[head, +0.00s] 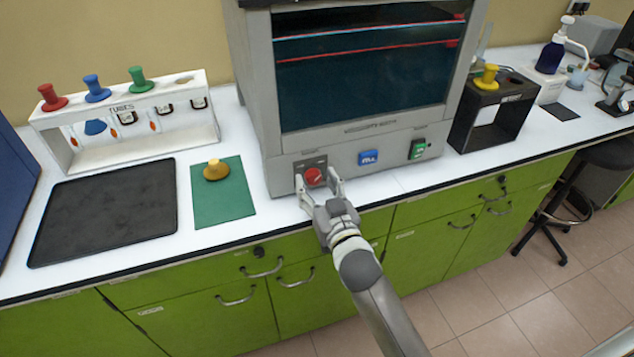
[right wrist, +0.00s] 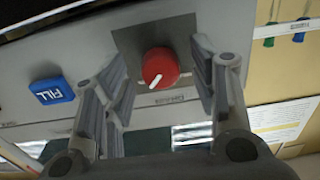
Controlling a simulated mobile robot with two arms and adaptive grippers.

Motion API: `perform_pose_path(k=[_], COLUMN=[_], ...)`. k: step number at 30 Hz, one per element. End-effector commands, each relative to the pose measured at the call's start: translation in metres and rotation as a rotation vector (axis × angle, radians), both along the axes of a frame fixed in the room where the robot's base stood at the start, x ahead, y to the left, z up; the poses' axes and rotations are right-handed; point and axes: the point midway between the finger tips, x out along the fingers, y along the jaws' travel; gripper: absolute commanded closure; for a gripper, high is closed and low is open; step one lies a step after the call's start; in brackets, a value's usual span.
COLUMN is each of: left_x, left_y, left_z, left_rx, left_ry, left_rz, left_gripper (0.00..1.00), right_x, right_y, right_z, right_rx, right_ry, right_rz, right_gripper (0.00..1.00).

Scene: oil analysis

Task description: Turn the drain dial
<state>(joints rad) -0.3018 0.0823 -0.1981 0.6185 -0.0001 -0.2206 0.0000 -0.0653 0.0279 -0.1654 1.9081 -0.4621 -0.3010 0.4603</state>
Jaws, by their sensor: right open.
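The red drain dial (head: 314,176) sits on a dark plate at the lower left of the grey viscosity bath's front panel (head: 345,166). In the right wrist view the dial (right wrist: 160,68) is round with a white pointer line. My right gripper (head: 319,182) is open, with its fingers on either side of the dial. In the right wrist view there are gaps between the dial and both fingers, so I see no contact. My left gripper is not in view.
A blue FILL button (head: 368,157) and a green switch (head: 417,149) sit right of the dial. A green mat (head: 235,205) with a yellow knob-topped piece (head: 215,170), a black tray (head: 105,215) and a white tube rack (head: 140,155) stand left. A black holder (head: 505,120) stands right.

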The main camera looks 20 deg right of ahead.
Motion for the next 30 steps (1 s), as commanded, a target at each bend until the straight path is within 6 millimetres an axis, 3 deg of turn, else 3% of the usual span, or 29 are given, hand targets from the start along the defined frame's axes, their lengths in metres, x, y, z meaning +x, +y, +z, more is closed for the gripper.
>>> perform_pose_path(k=[11, 21, 30], left_x=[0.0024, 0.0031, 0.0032], left_y=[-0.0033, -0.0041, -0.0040], left_z=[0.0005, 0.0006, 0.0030], left_rx=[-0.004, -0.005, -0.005], left_ry=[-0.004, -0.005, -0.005], left_rz=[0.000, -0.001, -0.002], left_gripper=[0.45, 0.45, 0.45], right_x=[0.0041, 0.0039, 0.0039], right_y=[0.0002, 0.0003, 0.0001], right_z=[0.0001, 0.0001, 0.0006], right_rx=[0.001, 0.001, -0.035], right_ry=[0.000, 0.000, -0.001], right_rz=[0.000, 0.000, 0.000], right_gripper=[0.47, 0.91, 0.92])
